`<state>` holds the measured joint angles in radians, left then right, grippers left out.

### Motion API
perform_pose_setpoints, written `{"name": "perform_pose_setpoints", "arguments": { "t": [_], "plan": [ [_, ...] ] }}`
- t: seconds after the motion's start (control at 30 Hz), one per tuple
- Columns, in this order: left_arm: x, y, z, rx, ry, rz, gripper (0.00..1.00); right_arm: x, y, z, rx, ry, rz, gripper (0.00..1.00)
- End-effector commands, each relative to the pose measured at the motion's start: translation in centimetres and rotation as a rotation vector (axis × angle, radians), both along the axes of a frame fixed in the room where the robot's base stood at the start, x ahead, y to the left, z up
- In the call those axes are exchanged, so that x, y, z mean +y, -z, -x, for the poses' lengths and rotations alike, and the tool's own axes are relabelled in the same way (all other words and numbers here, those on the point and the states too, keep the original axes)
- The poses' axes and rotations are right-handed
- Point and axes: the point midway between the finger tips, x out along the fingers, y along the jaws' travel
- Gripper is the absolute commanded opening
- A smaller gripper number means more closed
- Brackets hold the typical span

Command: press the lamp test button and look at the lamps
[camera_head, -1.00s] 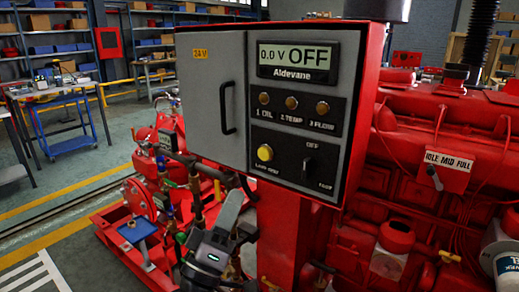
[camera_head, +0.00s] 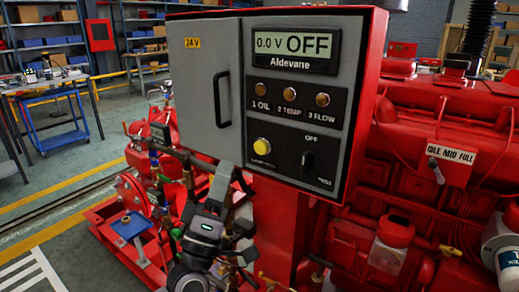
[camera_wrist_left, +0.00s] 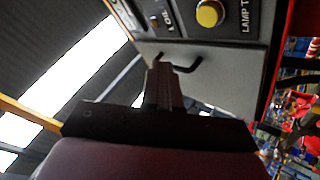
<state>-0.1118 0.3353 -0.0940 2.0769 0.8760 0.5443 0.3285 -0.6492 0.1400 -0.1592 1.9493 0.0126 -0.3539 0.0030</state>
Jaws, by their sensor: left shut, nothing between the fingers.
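The yellow lamp test button (camera_head: 262,147) sits low on the black panel of the grey control box door, and shows at the top of the left wrist view (camera_wrist_left: 209,13). Three round amber-brown lamps sit above it: oil (camera_head: 261,89), temp (camera_head: 290,94) and flow (camera_head: 322,100); they look dull. My left gripper (camera_head: 224,168) is shut and empty, pointing up just below and left of the button, apart from it. In the left wrist view its closed fingers (camera_wrist_left: 163,72) are in front of the grey door beside its handle. My right gripper is not in view.
The display (camera_head: 295,52) reads 0.0 V OFF. A black selector switch (camera_head: 307,160) is right of the button. A black door handle (camera_head: 223,98) sticks out at the left. The red engine (camera_head: 440,120) stands right of the box, and pipes and valves are around my left arm.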

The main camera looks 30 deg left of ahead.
Motion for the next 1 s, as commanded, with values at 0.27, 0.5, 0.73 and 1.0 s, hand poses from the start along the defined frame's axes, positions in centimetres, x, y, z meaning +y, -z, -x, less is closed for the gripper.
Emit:
{"name": "perform_pose_setpoints", "arguments": {
  "t": [0.27, 0.5, 0.73, 1.0],
  "plan": [
    [-0.3, 0.1, -4.1, -0.002, 0.000, 0.000, 0.00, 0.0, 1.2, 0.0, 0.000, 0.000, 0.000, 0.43],
    [-0.5, 0.1, -6.5, 0.001, 0.000, 0.000, 0.00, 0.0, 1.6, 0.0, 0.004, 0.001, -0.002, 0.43],
    [-0.6, 0.0, -7.1, 0.002, 0.001, -0.001, 0.00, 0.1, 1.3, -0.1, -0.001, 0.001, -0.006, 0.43],
    [-0.6, 0.0, -7.1, 0.001, 0.001, -0.001, 0.00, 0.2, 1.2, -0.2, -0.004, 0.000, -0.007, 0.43]
  ]
}}
